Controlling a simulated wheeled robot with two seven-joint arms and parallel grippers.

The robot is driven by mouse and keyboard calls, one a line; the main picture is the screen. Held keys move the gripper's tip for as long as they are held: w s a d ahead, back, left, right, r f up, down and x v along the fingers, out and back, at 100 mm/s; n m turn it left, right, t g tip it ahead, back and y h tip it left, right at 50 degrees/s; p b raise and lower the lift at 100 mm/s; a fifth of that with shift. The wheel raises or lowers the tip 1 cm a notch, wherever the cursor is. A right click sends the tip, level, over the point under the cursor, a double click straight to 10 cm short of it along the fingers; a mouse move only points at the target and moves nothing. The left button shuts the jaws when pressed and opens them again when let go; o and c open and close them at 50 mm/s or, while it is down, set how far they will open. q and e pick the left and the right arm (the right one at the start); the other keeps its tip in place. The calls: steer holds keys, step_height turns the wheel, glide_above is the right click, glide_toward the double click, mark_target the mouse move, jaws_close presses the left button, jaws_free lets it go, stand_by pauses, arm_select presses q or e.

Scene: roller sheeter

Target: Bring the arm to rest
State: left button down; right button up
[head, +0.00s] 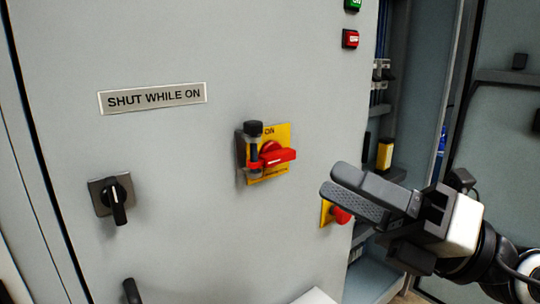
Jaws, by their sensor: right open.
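My right gripper (325,180) is at the right of the head view, in front of the grey cabinet door (200,220). Its two dark fingers point left and are apart, with nothing between them. A red rotary switch handle (272,158) on a yellow plate (284,134) is on the door, up and to the left of the fingertips. The handle points right. A black-capped part (253,130) stands at the handle's left side. My left gripper is out of the picture.
A red button (341,215) on a yellow plate sits just below the fingers, partly hidden. Green (353,4) and red (350,39) buttons are at the top. Open shelves (385,110) lie behind at the right.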

steer(key=w+d+f+m+t+h+p, duration=0.1)
steer(key=w+d+f+m+t+h, duration=0.3)
steer(key=f+m+h, duration=0.8)
steer(key=w+d+f+m+t+h+p, duration=0.1)
steer(key=d+f+m+t+h, duration=0.4)
steer(key=m, duration=1.3)
steer(key=s+a+f+m+g, duration=0.1)
steer(key=s+f+m+g, duration=0.1)
steer(key=s+f, duration=0.2)
steer(key=s+a+f+m+g+p, duration=0.1)
steer(key=s+a+f+m+g, duration=0.1)
steer(key=f, duration=0.9)
steer(key=s+a+f+m+g, duration=0.1)
steer(key=s+f+m+g, duration=0.2)
steer(key=s+f, duration=0.3)
steer(key=shift+a+f+m, duration=0.25)
steer(key=shift+f+m, duration=0.25)
steer(key=shift+f, duration=0.25)
steer(key=shift+w, duration=0.1)
